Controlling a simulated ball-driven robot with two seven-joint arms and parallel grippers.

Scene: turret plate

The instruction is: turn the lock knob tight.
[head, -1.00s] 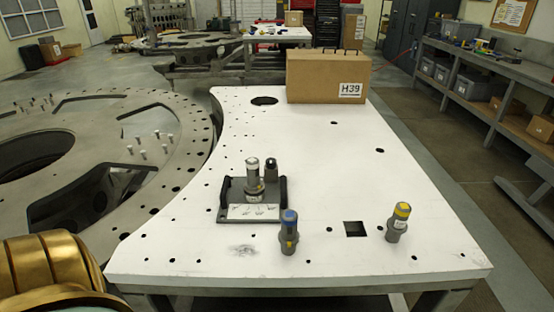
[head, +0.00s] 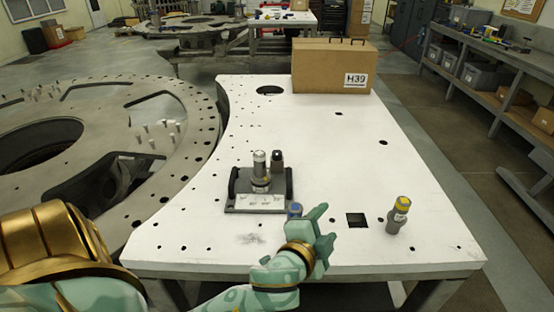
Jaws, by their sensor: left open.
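A dark grey fixture (head: 240,203) with black side handles and a white label plate sits on the white table. On it stand a grey cylinder with a pale cap (head: 260,168) and a shorter post with a dark top (head: 277,160). I cannot tell for sure which part is the lock knob. My left gripper (head: 322,226) is open above the front of the table, right of and nearer than the fixture, apart from it. It partly hides the blue-topped grey cylinder (head: 294,210); I cannot tell whether they touch. My right gripper is out of view.
A yellow-topped grey cylinder (head: 397,215) stands on the right of the white table (head: 340,160), beside a square hole (head: 357,220). A cardboard box marked H39 (head: 325,65) stands at the back. The table between box and fixture is clear. A large ring plate (head: 190,150) lies left.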

